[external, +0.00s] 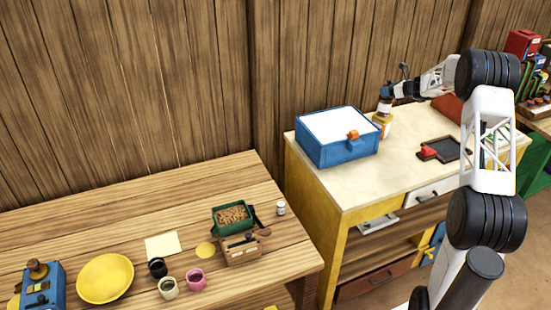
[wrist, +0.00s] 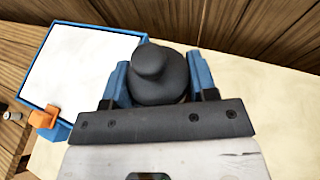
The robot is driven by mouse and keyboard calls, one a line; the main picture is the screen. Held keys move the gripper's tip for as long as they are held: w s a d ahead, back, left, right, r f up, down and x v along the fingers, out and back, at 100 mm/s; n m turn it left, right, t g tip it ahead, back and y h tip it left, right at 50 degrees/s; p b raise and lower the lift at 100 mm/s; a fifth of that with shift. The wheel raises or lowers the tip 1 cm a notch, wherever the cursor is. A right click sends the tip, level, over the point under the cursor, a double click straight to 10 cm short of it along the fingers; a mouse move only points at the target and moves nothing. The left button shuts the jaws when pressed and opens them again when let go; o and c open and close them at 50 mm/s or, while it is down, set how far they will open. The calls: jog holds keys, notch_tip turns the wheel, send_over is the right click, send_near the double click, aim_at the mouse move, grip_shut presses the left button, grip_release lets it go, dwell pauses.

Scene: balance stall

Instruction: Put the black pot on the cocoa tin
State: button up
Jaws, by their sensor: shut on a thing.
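A small black pot (external: 157,268) stands on the wooden table beside a cream pot and a pink pot. My gripper (external: 385,93) is over the pale-topped cabinet, behind the blue box. It is shut on a dark rounded thing with a knob (wrist: 158,75), which sits between its blue fingers in the wrist view. Directly below the gripper is a yellow-orange and white container (external: 385,126), possibly the cocoa tin; its label is too small to read. I cannot tell whether the held thing touches this container or is part of it.
The blue box (external: 338,148) with a white top and orange latch stands close to the gripper's left. A dark tray (external: 446,149) lies to the right. The wooden table holds a yellow plate (external: 105,278), a green box (external: 230,217) and a cream pot (external: 168,289).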

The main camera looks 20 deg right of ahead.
jog(key=shift+f, duration=0.1)
jog(key=o, duration=1.1)
jog(key=shift+s, duration=0.1)
jog(key=shift+v, duration=0.8)
jog(key=v, duration=1)
